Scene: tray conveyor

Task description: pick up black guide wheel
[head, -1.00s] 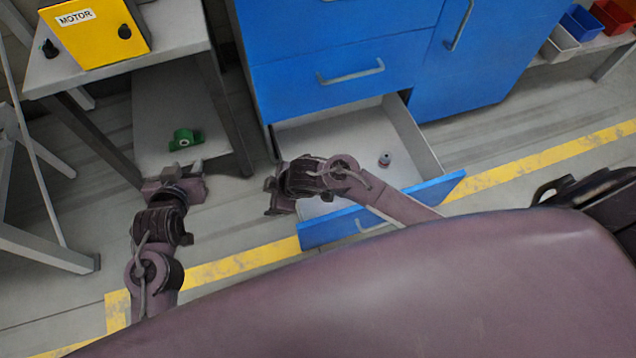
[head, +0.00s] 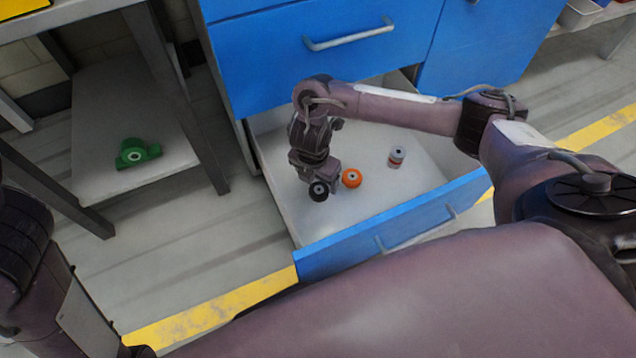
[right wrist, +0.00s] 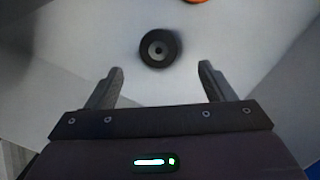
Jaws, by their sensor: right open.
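The black guide wheel (head: 318,191) lies in the open drawer, toward its left side. In the right wrist view the black wheel (right wrist: 160,48) is a dark ring with a pale centre, just beyond and between my fingertips. My right gripper (right wrist: 162,78) is open and empty, with a finger to each side of the wheel's line and a gap to it. In the head view my right gripper (head: 318,178) hangs over the drawer, partly in front of the wheel. My left arm shows at the left edge; its gripper is out of view.
An orange wheel (head: 351,178) lies close to the right of the black one, and a grey and red part (head: 397,156) farther right. The drawer's blue front (head: 395,228) and white walls bound the space. A green part (head: 137,153) sits on the shelf at left.

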